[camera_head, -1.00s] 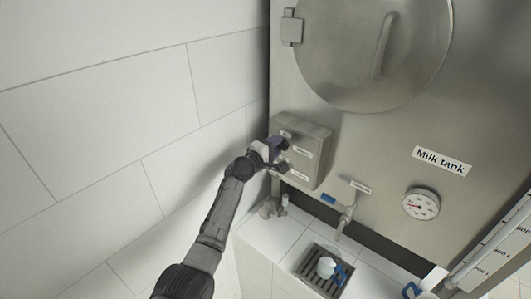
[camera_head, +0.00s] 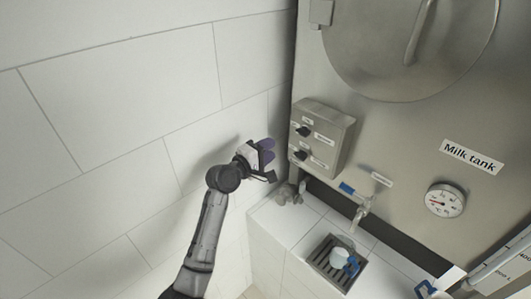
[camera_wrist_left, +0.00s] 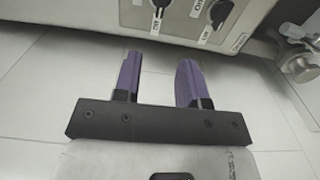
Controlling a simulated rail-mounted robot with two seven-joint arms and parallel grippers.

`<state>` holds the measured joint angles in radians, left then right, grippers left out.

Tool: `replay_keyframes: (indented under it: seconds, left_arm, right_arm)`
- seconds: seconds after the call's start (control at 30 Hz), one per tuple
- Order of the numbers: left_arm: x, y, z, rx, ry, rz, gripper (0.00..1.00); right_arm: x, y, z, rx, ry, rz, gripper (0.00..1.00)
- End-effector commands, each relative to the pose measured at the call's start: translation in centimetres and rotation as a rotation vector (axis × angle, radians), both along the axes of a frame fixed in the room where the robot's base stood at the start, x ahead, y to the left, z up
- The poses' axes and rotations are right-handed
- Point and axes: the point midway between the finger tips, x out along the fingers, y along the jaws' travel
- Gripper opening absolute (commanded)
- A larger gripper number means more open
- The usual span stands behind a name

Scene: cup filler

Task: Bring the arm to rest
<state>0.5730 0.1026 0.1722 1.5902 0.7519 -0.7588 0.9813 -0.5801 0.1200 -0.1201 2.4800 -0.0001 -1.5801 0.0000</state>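My left gripper (camera_head: 268,158) is in front of the white tiled wall, to the left of the grey control box (camera_head: 322,138) and apart from it. In the left wrist view its two purple fingers (camera_wrist_left: 160,82) stand apart with nothing between them, so it is open. The control box has two black knobs, an upper one (camera_head: 303,131) and a lower one (camera_head: 301,155). The box's lower edge with its knobs also shows at the top of the left wrist view (camera_wrist_left: 180,18). My right gripper is not in view.
The steel milk tank (camera_head: 400,130) fills the right side, with a round gauge (camera_head: 445,201). A tap with a blue lever (camera_head: 347,188) juts out above a drain grate (camera_head: 320,265). A white cup with blue (camera_head: 342,257) stands on the grate. The left wall is bare.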

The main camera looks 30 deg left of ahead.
Motion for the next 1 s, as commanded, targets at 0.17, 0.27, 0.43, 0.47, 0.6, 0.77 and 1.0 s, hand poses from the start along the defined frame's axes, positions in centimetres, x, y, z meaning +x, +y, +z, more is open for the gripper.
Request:
replay_keyframes:
  seconds: [0.17, 0.27, 0.43, 0.47, 0.6, 0.77, 1.0]
  left_arm:
    - [-0.7, 0.2, 0.0, 0.0, 0.0, 0.001, 0.38]
    - [-0.9, 0.3, 0.0, 0.001, -0.001, 0.001, 0.38]
    - [-0.8, 0.3, 0.0, 0.0, 0.0, 0.001, 0.38]
    - [-0.8, 0.3, 0.0, 0.0, 0.0, 0.001, 0.38]
    - [-0.8, 0.3, 0.0, 0.0, 0.0, 0.001, 0.38]
    - [-0.8, 0.2, 0.0, 0.009, -0.003, 0.001, 0.38]
    - [-1.1, -0.3, -1.2, 0.257, -0.002, -0.048, 0.38]
  right_arm:
    - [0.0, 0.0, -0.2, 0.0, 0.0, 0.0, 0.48]
    - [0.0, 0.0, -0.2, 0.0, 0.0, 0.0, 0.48]
    - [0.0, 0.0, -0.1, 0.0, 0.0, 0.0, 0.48]
    - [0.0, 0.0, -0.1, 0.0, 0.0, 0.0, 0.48]
    - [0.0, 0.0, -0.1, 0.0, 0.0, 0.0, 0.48]
    - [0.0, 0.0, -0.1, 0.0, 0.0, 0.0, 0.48]
    - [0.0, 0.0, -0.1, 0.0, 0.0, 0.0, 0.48]
